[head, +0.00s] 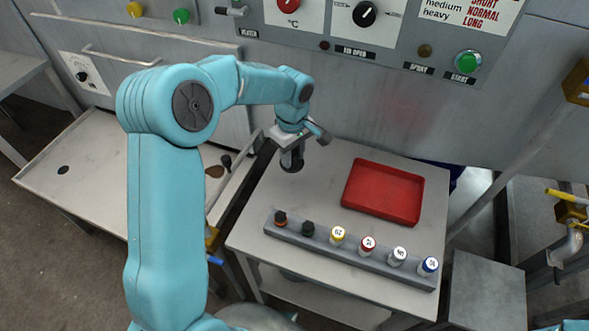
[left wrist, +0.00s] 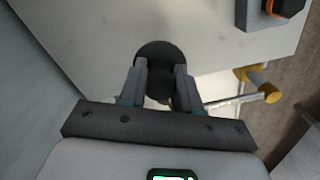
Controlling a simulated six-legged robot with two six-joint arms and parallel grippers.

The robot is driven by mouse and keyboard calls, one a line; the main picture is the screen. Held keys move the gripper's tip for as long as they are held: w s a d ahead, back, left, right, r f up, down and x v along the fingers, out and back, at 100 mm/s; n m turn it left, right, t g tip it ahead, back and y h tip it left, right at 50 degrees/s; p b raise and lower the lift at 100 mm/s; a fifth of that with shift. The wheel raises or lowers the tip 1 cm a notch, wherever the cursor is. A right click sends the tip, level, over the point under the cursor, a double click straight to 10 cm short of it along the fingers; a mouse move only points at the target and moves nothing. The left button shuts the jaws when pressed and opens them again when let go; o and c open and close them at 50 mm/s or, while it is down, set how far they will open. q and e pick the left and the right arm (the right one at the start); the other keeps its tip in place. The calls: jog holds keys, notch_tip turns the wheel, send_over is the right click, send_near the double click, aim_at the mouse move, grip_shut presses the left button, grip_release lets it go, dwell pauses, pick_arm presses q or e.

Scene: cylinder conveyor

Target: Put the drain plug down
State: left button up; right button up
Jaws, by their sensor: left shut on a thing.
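The drain plug is dark and round with a wider base. In the head view the drain plug (head: 292,163) is at the back left of the small grey table (head: 318,180). My left gripper (head: 291,152) points down and is shut on it. In the left wrist view the fingers of the left gripper (left wrist: 160,72) hold the plug's stem from both sides. The wide disc of the plug (left wrist: 155,49) shows beyond the fingertips over the light tabletop. I cannot tell whether it touches the tabletop. My right gripper is out of view.
A red tray (head: 384,191) lies right of the plug. A grey rack (head: 350,249) with several capped cylinders runs along the front. A pale work surface (head: 92,157) with a dark hole (head: 62,170) is at the left. The control panel stands behind. Tabletop around the plug is clear.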

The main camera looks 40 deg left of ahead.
aim_at(293, 152)
pick_arm(q)
notch_tip(293, 152, down, 7)
jog(key=shift+r, duration=0.2)
jog(key=shift+r, duration=0.1)
jog(key=shift+f, duration=0.2)
jog(key=o, duration=1.1)
jog(key=shift+r, duration=0.1)
jog(key=shift+r, duration=0.2)
notch_tip(293, 152, up, 12)
jog(key=shift+f, duration=0.1)
